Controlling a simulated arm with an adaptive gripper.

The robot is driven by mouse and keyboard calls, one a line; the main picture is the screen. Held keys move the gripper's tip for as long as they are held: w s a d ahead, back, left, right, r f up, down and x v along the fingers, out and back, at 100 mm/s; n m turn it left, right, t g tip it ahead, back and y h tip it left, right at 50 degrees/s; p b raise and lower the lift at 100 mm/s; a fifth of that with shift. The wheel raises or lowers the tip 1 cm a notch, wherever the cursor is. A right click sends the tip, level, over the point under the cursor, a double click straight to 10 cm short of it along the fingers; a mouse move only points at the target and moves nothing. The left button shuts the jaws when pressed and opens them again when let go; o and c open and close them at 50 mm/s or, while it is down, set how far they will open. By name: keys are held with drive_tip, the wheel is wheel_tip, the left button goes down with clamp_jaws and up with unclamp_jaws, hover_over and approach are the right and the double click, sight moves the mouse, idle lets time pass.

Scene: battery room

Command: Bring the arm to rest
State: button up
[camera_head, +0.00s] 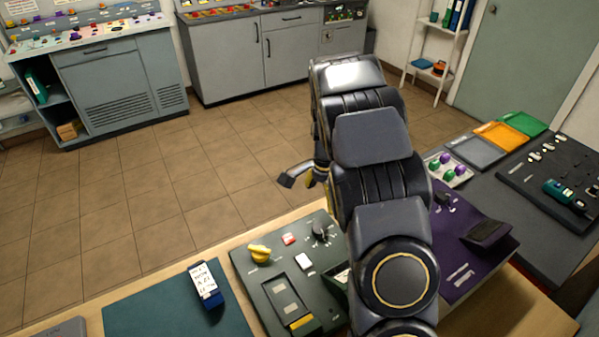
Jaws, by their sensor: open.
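My arm rises from the bottom of the view and reaches away from me over the table, with its dark links bent. My gripper (299,180) shows past the left side of the arm, above the table's far edge against the floor. Its fingers are apart, and I see nothing held between them. The rest of the gripper is hidden behind my arm links.
Below stand a dark green panel (263,291) with a yellow knob (259,253), a teal mat (150,312) with a labelled blue device (205,285), and a purple panel (488,262). Coloured trays (500,137) lie right. Beyond is open tiled floor, then grey cabinets (232,60).

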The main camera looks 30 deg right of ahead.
drive_tip(key=s+a+r+n, duration=0.5)
drive_tip(key=s+a+r, duration=0.1)
drive_tip(key=a+r, duration=0.25)
drive_tip(key=s+a+r+n, duration=0.2)
drive_tip(key=s+a+n, duration=0.2)
drive_tip(key=s, duration=0.3)
drive_tip(key=s+a+r+n+g, duration=0.1)
drive_tip(key=s+a+r+n, duration=0.1)
drive_tip(key=s+a+n, duration=0.2)
drive_tip(key=s+a+r+n, duration=0.1)
drive_tip(key=s+a+n, duration=0.3)
drive_tip(key=s, duration=0.6)
drive_tip(key=shift+s+a+r+n+g, duration=0.2)
drive_tip(key=shift+a+r+n+g, duration=0.2)
drive_tip(key=shift+n, duration=0.1)
